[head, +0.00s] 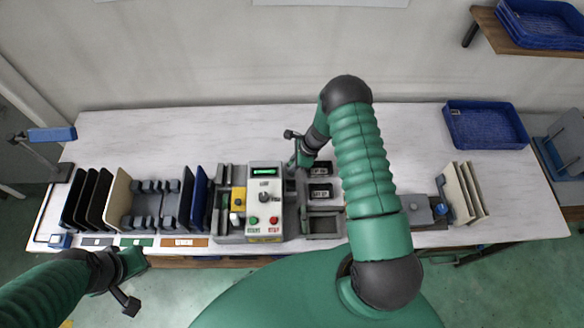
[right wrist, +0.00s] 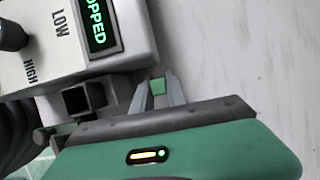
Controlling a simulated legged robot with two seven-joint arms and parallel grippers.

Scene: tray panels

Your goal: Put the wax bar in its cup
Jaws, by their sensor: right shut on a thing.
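In the head view my right gripper (head: 299,163) points down beside the right side of the control box; its fingertips are hidden from above. In the right wrist view its two fingers (right wrist: 158,90) are shut on a small green block (right wrist: 158,86), which looks like the wax bar. A dark square open-topped cup (right wrist: 78,100) stands left of the fingers, by the edge of the control box; the block is apart from it. I cannot tell whether it is the bar's own cup. My left gripper (head: 133,266) hangs in front of the table at the left, its fingers not clear.
The control box (head: 265,200) has a lit green display, a knob and buttons. Grey trays (head: 322,192) sit to its right. Upright panels (head: 85,198) stand left and more panels (head: 465,190) right. A blue basket (head: 485,125) is at the back right. The table's back strip is clear.

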